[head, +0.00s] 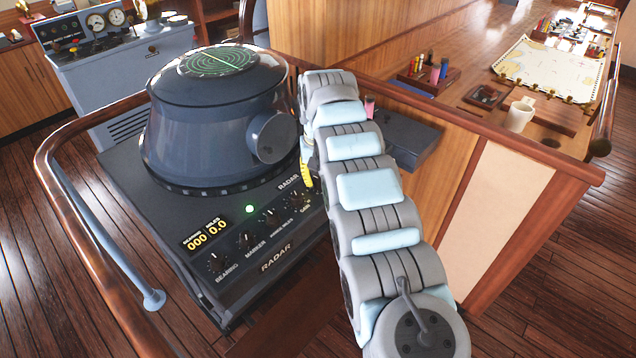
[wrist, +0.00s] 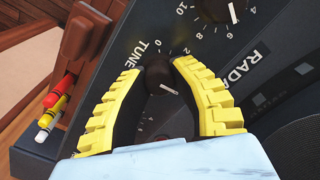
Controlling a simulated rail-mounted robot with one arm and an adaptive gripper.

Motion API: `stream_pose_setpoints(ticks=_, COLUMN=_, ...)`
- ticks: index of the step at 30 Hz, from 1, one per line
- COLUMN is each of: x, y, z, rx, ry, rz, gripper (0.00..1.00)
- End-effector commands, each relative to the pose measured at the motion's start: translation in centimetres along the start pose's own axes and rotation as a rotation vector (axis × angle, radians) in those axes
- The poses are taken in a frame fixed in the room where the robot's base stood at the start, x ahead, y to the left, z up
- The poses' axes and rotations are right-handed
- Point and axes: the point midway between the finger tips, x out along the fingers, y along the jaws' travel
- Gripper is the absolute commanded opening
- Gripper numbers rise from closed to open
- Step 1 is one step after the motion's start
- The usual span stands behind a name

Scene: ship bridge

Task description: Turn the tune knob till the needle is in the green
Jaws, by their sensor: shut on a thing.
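The tune knob (wrist: 158,80) is small, round and dark, on a dark panel marked TUNE in the wrist view. Its white pointer line points to the lower right. My gripper (wrist: 160,69) has its two yellow ribbed fingers closed on either side of the knob, gripping it. In the head view my gripper (head: 308,168) shows only as a bit of yellow at the right side of the radar console (head: 190,215); my arm hides the tune knob there. I see no needle and no green band in either view.
Another dial pointer (wrist: 232,12) with a numbered scale lies close to the right finger. Red, yellow and white crayon-like sticks (wrist: 55,102) sit in a dark holder at the left. A wooden rail (head: 65,240) curves round the console. A white mug (head: 520,115) stands on the right counter.

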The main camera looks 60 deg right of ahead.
Motion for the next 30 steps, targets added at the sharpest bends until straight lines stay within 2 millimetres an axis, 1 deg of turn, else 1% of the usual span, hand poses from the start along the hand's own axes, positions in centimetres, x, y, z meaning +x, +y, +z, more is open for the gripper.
stream_pose_setpoints(ticks=1, x=0.68, y=-0.04, z=-0.07, rx=-0.026, ry=0.003, rz=0.000, gripper=0.00)
stream_pose_setpoints(ticks=15, x=0.12, y=-0.09, z=-0.09, rx=-0.336, ry=0.004, rz=0.000, gripper=0.00)
stream_pose_setpoints(ticks=21, x=0.07, y=-0.10, z=-0.05, rx=-0.383, ry=0.002, rz=0.000, gripper=0.00)
stream_pose_setpoints(ticks=29, x=0.10, y=-0.09, z=-0.02, rx=-0.383, ry=0.001, rz=0.000, gripper=0.00)
stream_pose_setpoints(ticks=30, x=0.11, y=-0.09, z=-0.02, rx=-0.383, ry=0.001, rz=0.000, gripper=0.37)
